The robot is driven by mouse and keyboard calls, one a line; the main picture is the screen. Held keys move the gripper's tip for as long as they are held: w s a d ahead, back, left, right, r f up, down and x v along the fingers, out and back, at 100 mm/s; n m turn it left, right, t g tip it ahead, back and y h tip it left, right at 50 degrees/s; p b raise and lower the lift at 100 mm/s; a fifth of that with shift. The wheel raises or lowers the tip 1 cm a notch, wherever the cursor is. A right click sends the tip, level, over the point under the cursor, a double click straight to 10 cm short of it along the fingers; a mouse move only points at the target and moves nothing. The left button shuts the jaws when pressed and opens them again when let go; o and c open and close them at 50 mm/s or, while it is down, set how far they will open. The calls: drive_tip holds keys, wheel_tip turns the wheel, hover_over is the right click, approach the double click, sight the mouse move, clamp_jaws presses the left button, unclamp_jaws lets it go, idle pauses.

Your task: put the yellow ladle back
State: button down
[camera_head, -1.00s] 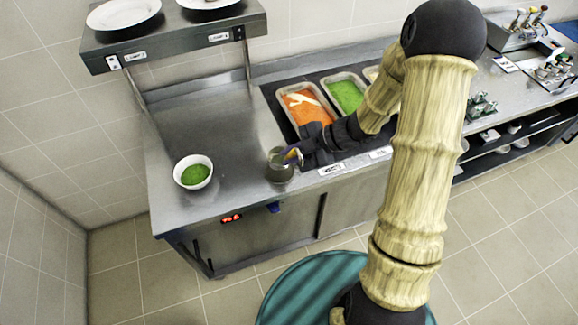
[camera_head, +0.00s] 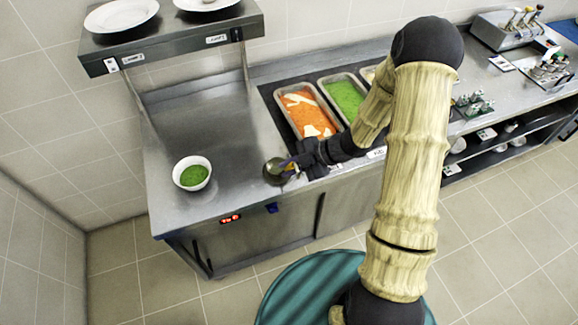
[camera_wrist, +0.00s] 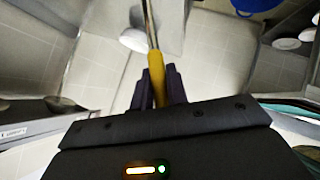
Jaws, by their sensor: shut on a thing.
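My gripper (camera_head: 298,164) is over the front edge of the steel counter, in front of the orange food pan. In the wrist view my gripper (camera_wrist: 160,80) has its dark fingers closed around the yellow handle of the ladle (camera_wrist: 157,68). The ladle's metal shaft runs up out of that picture. In the head view the round metal head of the ladle (camera_head: 273,170) shows just left of the gripper. Most of the handle is hidden there by the gripper. I cannot tell how high the ladle is above the counter.
A white bowl of green food (camera_head: 192,173) stands on the counter (camera_head: 205,125) to the left. An orange food pan (camera_head: 308,112) and a green one (camera_head: 346,98) sit behind the gripper. A steel holder with several coloured handles (camera_head: 508,38) stands at the back right. A plate shelf (camera_head: 170,45) overhangs the back left.

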drive_tip(key=shift+f, duration=0.1)
drive_tip(key=c, duration=1.4)
unclamp_jaws()
drive_tip(key=b+v, duration=0.1)
drive_tip(key=v, duration=1.1)
